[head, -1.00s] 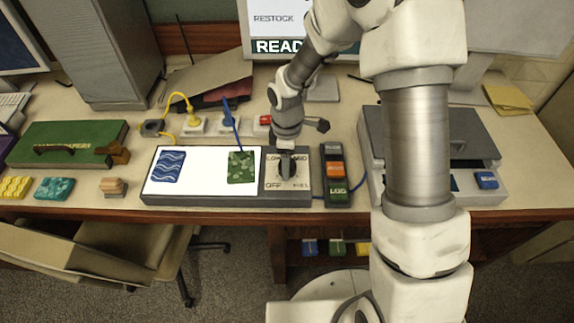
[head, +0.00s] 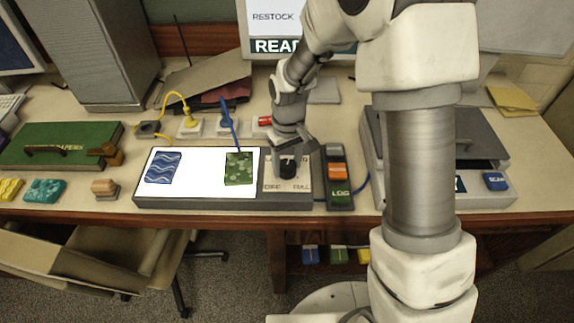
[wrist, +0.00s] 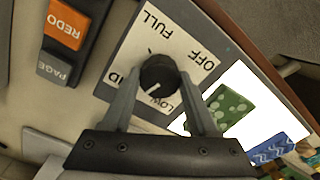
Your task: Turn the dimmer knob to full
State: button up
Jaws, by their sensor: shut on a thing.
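The dimmer knob (wrist: 160,72) is a dark round knob on a pale plate (wrist: 182,38) marked OFF, LOW, FULL and a partly hidden label ending in ID. A short white mark on the knob points down-left in the wrist view, near LOW. My gripper (wrist: 161,80) has one finger on each side of the knob and is shut on it. In the head view the knob (head: 288,168) sits at the right end of the light panel, with my gripper (head: 288,156) over it, hiding the upper labels.
The lit white panel (head: 205,190) with blue and green marbled pieces adjoins the plate on the left. A button strip (head: 340,203) stands close on the right, with a scanner (head: 480,194) beyond. Plugs and cables (head: 189,122) lie behind. The desk's front edge is near.

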aim_at(288, 166)
jog(key=m+b, duration=0.1)
jog(key=m, duration=0.4)
jog(key=shift+m, duration=0.3)
jog(key=m, duration=0.5)
jog(key=shift+p, duration=0.3)
jog(key=m+p, duration=0.2)
jog(key=m, duration=0.3)
jog(key=shift+r+m, duration=0.15)
jog(key=shift+m, duration=0.25)
jog(key=shift+m+p, duration=1.05)
jog(key=shift+m, duration=1.15)
jog(key=o, duration=1.4)
jog(key=shift+s, duration=0.1)
notch_tip(288, 166, up, 17)
jog(key=shift+s+r+p, duration=0.1)
jog(key=shift+s+p, duration=0.05)
jog(key=shift+p, duration=0.65)
